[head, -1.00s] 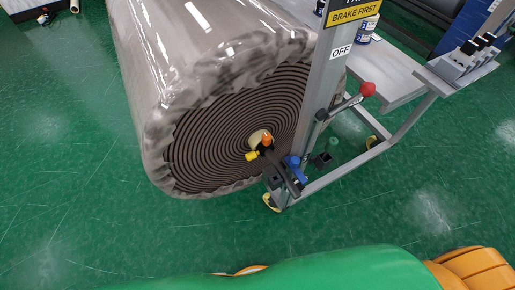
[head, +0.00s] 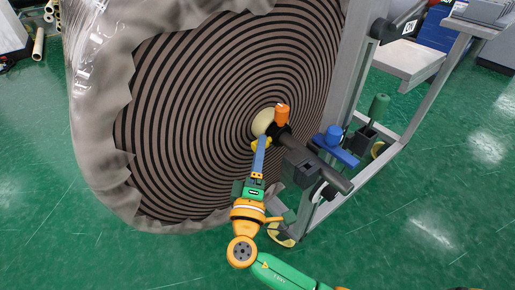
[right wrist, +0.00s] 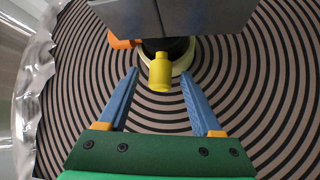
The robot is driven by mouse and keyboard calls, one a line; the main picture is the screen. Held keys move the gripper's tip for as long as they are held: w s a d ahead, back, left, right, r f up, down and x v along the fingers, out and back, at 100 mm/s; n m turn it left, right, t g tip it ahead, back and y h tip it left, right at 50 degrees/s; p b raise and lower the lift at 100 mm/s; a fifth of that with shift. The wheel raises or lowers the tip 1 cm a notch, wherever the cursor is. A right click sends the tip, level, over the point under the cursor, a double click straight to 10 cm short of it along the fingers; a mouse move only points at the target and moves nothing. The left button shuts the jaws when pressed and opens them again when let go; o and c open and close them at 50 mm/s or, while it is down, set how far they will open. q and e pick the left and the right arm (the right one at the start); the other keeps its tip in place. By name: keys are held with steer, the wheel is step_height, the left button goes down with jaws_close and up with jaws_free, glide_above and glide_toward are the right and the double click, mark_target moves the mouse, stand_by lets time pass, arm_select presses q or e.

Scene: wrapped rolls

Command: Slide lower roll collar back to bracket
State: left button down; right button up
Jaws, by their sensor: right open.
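The lower roll (head: 190,110) stands end-on, with dark spiral layers and a clear wrap. A dark shaft (head: 335,178) comes out of its cream core (head: 263,121). The black collar (head: 283,133) sits on the shaft close to the core, with an orange knob (head: 282,115) on top. Its yellow knob (right wrist: 159,72) shows in the right wrist view. My right gripper (right wrist: 158,78) is open, its blue fingertips either side of the yellow knob; contact is not visible. In the head view, the gripper (head: 261,143) partly hides that knob. A dark bracket block (head: 301,172) is farther out along the shaft.
A grey metal post (head: 353,80) rises right of the roll. A pale shelf (head: 408,60) is behind.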

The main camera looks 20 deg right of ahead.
mark_target(272, 138)
steer(key=shift+x, duration=1.4)
steer(key=shift+f, duration=0.1)
jaws_close()
steer(key=shift+s, duration=0.1)
